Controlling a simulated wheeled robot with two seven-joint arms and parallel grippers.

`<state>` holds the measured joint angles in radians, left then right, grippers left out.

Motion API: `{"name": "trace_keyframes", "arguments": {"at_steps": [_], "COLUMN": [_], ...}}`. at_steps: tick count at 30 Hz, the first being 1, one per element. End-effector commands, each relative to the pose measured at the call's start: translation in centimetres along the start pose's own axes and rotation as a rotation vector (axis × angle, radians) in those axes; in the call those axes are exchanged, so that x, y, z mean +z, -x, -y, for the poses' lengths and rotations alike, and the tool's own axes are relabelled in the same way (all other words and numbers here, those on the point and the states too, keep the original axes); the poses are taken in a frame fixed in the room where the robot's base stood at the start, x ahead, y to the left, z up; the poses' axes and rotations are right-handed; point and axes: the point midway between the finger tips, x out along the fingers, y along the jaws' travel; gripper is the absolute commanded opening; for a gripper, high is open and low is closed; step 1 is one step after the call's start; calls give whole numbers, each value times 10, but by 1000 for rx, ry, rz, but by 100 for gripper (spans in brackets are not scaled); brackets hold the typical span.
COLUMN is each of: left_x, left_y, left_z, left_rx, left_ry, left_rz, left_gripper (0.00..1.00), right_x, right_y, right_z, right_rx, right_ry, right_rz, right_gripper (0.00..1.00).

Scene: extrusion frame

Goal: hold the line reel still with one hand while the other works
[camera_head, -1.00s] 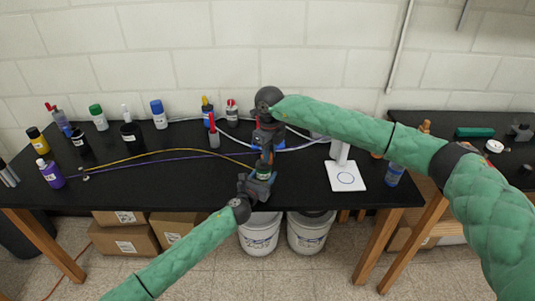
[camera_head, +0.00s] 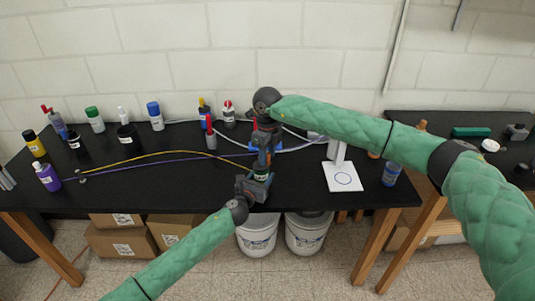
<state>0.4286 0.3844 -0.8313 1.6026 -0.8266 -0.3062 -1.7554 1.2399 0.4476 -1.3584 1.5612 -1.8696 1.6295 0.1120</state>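The line reel (camera_head: 261,173) is a small dark cylinder with a pale greenish label near the front middle of the black table. My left gripper (camera_head: 260,181) comes from below, with its fingers at the reel's sides, and seems to hold it. My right gripper (camera_head: 264,157) points down just above the reel, with its fingertips close to the reel's top. Whether it is open or shut is too small to tell. Yellow and purple lines run from the left of the table towards the grippers; their ends there are hidden.
A red-topped grey tube (camera_head: 210,134) stands left of my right gripper. A white stand (camera_head: 342,177) is to the right. A pale cable (camera_head: 296,147) runs behind.

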Motion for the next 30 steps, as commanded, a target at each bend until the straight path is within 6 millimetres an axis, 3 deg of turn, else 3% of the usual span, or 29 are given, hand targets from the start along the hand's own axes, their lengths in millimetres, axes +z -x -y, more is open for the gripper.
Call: {"name": "trace_keyframes", "arguments": {"at_steps": [10,24,30], "left_x": [0,0,0], "left_y": [0,0,0], "left_z": [0,0,0], "left_rx": [0,0,0], "left_ry": [0,0,0], "left_rz": [0,0,0], "left_gripper": [26,26,26], "right_x": [0,0,0], "right_y": [12,96,115], "right_z": [0,0,0], "right_rx": [-1,-2,0], "right_ry": [0,0,0], "right_rz": [0,1,0], "right_gripper": [40,40,40]}}
